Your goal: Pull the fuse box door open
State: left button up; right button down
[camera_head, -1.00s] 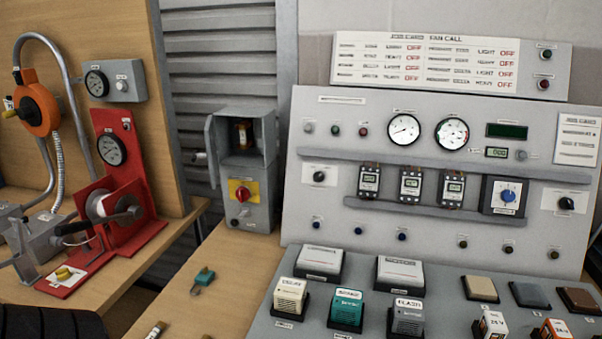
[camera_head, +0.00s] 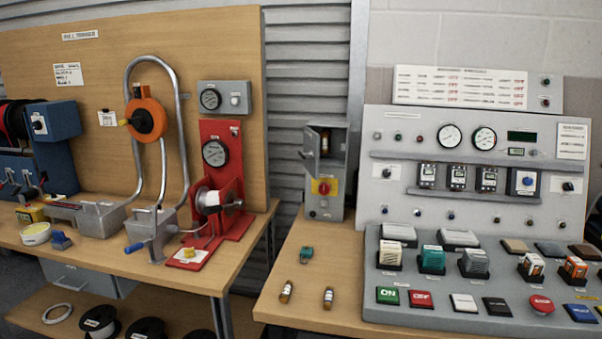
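The fuse box (camera_head: 338,198) is a grey metal box standing on the wooden bench near the middle of the camera_head view. Its small door (camera_head: 311,144) is hinged on the left side and stands swung outward, seen nearly edge-on, with a small handle (camera_head: 303,155) on it. The upper compartment shows a dark fuse (camera_head: 325,143) inside. Below it is a red rotary switch on a yellow plate (camera_head: 324,187). Neither of my grippers is in view.
Right of the box stands a grey control panel (camera_head: 380,205) with gauges and buttons. To the left is a red winding stand (camera_head: 221,150) on another bench. A teal clip (camera_head: 306,254) and two small fuses (camera_head: 286,291) lie on the bench before the box.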

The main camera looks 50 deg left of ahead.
aim_at(311, 138)
jog(key=u, duration=1.55)
